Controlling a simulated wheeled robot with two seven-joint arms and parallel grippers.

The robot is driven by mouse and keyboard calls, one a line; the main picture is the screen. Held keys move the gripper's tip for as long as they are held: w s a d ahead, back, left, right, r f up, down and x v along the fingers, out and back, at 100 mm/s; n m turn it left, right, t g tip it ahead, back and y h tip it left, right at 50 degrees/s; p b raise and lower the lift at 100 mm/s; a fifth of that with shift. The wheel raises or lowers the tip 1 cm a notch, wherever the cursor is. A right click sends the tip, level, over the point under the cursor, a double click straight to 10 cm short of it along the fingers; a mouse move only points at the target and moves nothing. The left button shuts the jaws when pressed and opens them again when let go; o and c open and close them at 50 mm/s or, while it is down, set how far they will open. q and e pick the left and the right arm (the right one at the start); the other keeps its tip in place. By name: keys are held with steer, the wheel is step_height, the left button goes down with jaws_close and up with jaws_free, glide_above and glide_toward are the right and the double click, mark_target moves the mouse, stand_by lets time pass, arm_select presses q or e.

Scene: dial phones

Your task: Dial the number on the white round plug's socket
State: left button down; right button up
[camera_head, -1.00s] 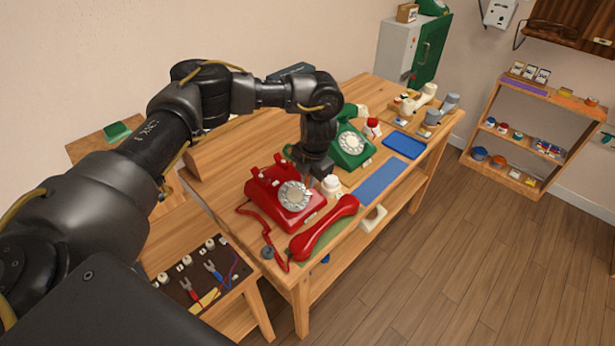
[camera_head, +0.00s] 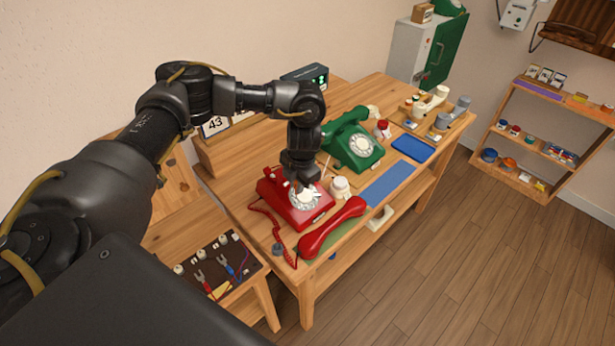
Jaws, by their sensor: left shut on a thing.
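The red dial phone (camera_head: 278,198) sits on the wooden table, its white dial (camera_head: 303,199) partly covered by my left gripper (camera_head: 302,187). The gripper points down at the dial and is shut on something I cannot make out. The red handset (camera_head: 330,228) lies off the phone, in front of it. A brown board (camera_head: 240,258) at lower left carries several small pale plugs or sockets (camera_head: 222,239) and red and blue fork-ended leads. Their numbers are too small to read. A card with 43 (camera_head: 214,126) stands behind my arm. My right gripper is not in view.
A green dial phone (camera_head: 352,150) stands behind the red one. A white jar-like object (camera_head: 340,187) stands close right of my gripper. A blue mat (camera_head: 389,185) and blue tray (camera_head: 412,148) lie further right. A lit green display (camera_head: 319,77) stands at the back.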

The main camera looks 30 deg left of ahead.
arm_select(q)
steer(key=shift+s+a, duration=0.15)
steer(key=shift+s, duration=0.05)
steer(key=shift+f, duration=0.1)
steer(key=shift+w+a+f+b, duration=0.15)
steer(key=shift+a+f+b, duration=0.05)
steer(key=shift+f+b, duration=0.3)
steer(key=shift+a+f+b, duration=0.2)
steer(key=shift+f+b, duration=0.1)
steer(key=shift+f, duration=0.1)
stand_by(0.8)
steer(key=shift+w, duration=0.15)
steer(key=shift+w+a+r, duration=0.25)
steer(key=shift+w+a, duration=0.05)
steer(key=shift+w, duration=0.1)
stand_by(0.4)
steer(key=shift+w, duration=0.1)
